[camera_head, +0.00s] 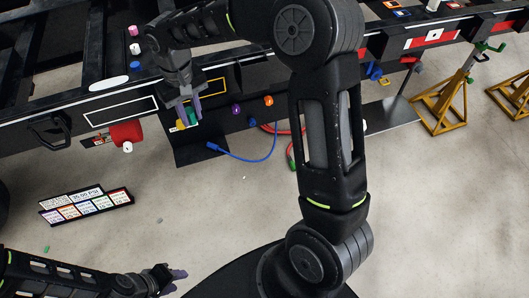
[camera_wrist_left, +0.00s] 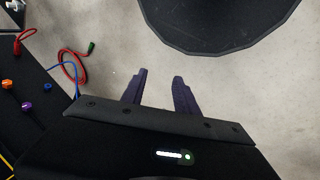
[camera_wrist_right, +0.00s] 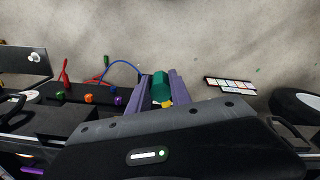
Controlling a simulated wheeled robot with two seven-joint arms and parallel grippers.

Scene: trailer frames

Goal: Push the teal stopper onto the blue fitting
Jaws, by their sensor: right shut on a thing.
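My right gripper (camera_head: 190,112) is shut on the teal stopper (camera_head: 194,117) in front of the dark panel of the trailer frame. In the right wrist view the stopper (camera_wrist_right: 160,85) sits between the purple fingers. A yellow part (camera_wrist_right: 165,103) shows just behind it. A small blue fitting (camera_head: 252,121) is on the panel, right of the gripper, near a purple knob (camera_head: 236,109) and an orange knob (camera_head: 268,100); the blue fitting also shows in the left wrist view (camera_wrist_left: 47,87). My left gripper (camera_wrist_left: 158,92) is open and empty, low in the head view (camera_head: 174,279), away from the panel.
A blue cable (camera_head: 250,160) and a red hose with a green end (camera_head: 292,162) hang below the panel. A red cylinder (camera_head: 126,133) is at left. A label board (camera_head: 86,206) lies on the floor. Yellow jack stands (camera_head: 445,107) are at right. The floor between is mostly clear.

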